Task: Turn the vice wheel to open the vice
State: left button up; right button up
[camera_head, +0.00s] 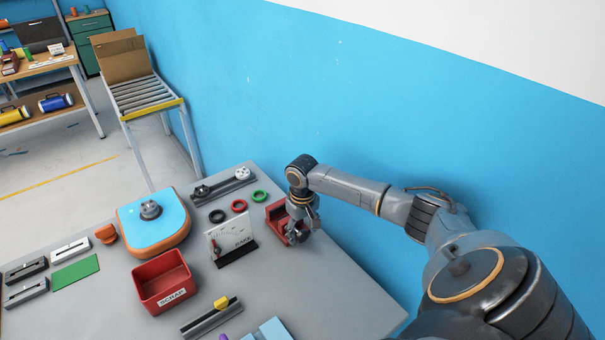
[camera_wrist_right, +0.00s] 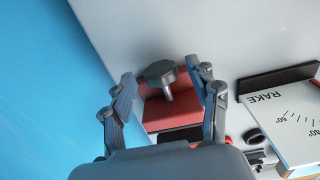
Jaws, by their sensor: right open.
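The red vice (camera_head: 277,216) stands on the grey table near the blue wall, partly hidden by my right gripper. In the right wrist view the red vice body (camera_wrist_right: 172,115) lies below its dark wheel (camera_wrist_right: 161,72), which sits on a short grey shaft. My right gripper (camera_head: 301,230) is at the vice. In the right wrist view my right gripper (camera_wrist_right: 166,88) is open, with one finger on each side of the wheel. Gaps show between the fingers and the wheel. Whether the vice jaws are apart is hidden. My left gripper is not in view.
A white RAKE gauge (camera_head: 230,238) stands left of the vice. Black, red and green rings (camera_head: 239,206) lie behind it. A red SCRAP bin (camera_head: 164,282) and a blue-topped board (camera_head: 153,222) are farther left. The table's right front area (camera_head: 335,290) is clear.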

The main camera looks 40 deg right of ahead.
jog(key=shift+f+b, duration=0.55)
jog(key=shift+f, duration=0.3)
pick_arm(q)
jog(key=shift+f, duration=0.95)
pick_arm(e)
jog(key=shift+c, duration=0.5)
